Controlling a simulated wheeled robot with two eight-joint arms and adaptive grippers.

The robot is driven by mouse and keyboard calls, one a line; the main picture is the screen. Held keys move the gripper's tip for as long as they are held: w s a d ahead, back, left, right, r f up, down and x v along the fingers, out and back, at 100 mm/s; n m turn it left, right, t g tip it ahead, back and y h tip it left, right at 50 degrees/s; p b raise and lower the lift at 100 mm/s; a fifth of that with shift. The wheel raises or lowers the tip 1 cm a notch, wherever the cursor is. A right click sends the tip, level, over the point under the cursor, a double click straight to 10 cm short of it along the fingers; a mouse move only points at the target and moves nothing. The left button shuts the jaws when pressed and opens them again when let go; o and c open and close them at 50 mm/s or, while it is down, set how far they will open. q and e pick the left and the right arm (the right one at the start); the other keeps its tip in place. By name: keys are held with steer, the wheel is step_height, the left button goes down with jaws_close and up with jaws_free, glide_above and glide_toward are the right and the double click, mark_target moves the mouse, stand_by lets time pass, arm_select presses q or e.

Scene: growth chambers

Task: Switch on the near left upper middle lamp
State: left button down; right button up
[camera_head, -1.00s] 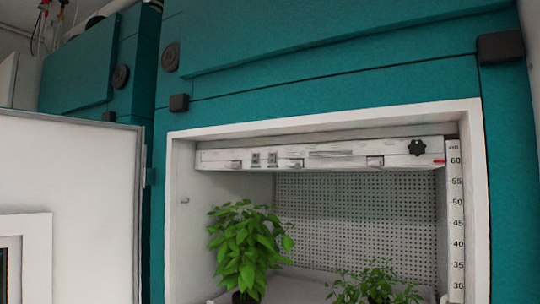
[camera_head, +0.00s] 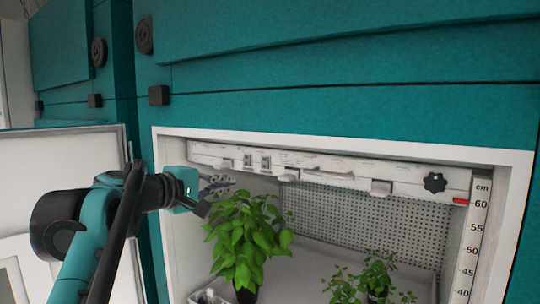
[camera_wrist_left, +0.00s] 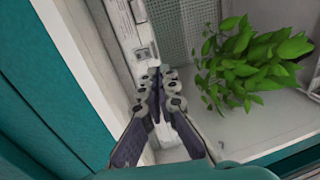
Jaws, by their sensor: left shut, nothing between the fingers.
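The lamp (camera_head: 410,178) is a white bar across the top of the open chamber. It has two small switches (camera_head: 256,162) towards its left end, a black knob (camera_head: 434,182) and a red mark at its right end. My left gripper (camera_head: 228,182) is shut and empty, just inside the opening, in front of and below the bar's left part. In the left wrist view, its closed fingertips (camera_wrist_left: 157,75) lie close to a switch (camera_wrist_left: 143,53) on the lamp. I cannot tell whether they touch it. The lamp shows no clear glow. My right gripper is not in view.
A tall leafy plant (camera_head: 246,240) stands just below and right of the gripper. A smaller plant (camera_head: 375,275) stands further right. The white chamber frame (camera_head: 350,146) edges the opening. An open white door (camera_head: 60,160) is at left, behind my arm. A height scale (camera_head: 478,225) is at right.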

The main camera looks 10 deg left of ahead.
mark_target(264, 168)
arm_select(q)
steer(key=shift+w+a+r+n, duration=0.1)
steer(key=shift+a+r+n, duration=0.1)
steer(key=shift+r, duration=0.4)
steer(key=shift+w+a+r+n, duration=0.1)
steer(key=shift+a+r, duration=0.1)
steer(key=shift+r, duration=0.4)
steer(key=p+x, duration=0.2)
steer(key=x, duration=1.2)
steer(key=shift+w+r, duration=0.1)
steer(key=shift+r, duration=0.05)
steer(key=shift+w+d+p, duration=0.1)
steer(key=shift+w+p, duration=0.15)
steer(key=shift+p, duration=0.25)
steer(key=shift+s, duration=0.1)
